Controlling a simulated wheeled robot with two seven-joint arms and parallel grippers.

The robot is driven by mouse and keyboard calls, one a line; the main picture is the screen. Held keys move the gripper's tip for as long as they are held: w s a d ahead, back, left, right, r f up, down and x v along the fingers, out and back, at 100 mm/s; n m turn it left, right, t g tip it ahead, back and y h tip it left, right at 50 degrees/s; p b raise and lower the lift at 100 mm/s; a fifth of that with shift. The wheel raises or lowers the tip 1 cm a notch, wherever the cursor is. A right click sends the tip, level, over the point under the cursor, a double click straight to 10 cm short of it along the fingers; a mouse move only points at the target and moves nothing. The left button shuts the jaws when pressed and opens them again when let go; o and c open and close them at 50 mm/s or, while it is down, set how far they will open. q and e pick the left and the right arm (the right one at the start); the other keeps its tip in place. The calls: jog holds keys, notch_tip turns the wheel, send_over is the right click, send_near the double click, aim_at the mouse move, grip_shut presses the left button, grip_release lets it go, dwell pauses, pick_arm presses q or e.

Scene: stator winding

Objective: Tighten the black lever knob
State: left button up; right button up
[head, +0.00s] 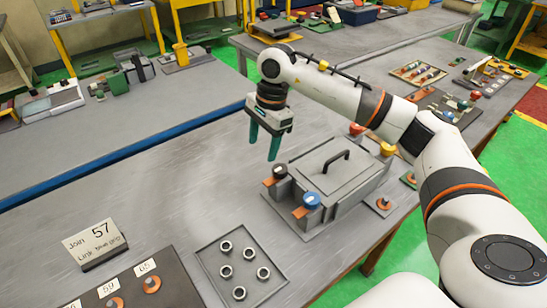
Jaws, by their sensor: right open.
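The grey lidded box (325,172) with a black handle stands on the table right of centre. Knobs of different colours sit at its corners. The black knob (279,171) is at its left corner, on an orange-brown base. My right gripper (263,150) is open and empty, pointing down above and slightly left of the black knob, apart from it. My left gripper is not in view.
A blue knob (312,200), a red knob (356,129) and a yellow knob (388,149) sit at the other corners. A tray (207,262) holds several metal rings. A sign (94,242) stands at left. The table left of the box is clear.

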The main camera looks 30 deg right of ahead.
jog(key=r+h, duration=0.2)
send_over(280, 168)
notch_tip(280, 168, down, 11)
jog(key=p, duration=0.3)
jog(key=shift+r+p, duration=0.15)
jog(key=shift+p, duration=0.2)
jog(key=shift+f, duration=0.75)
jog(key=c, duration=1)
jog(key=shift+o, duration=0.2)
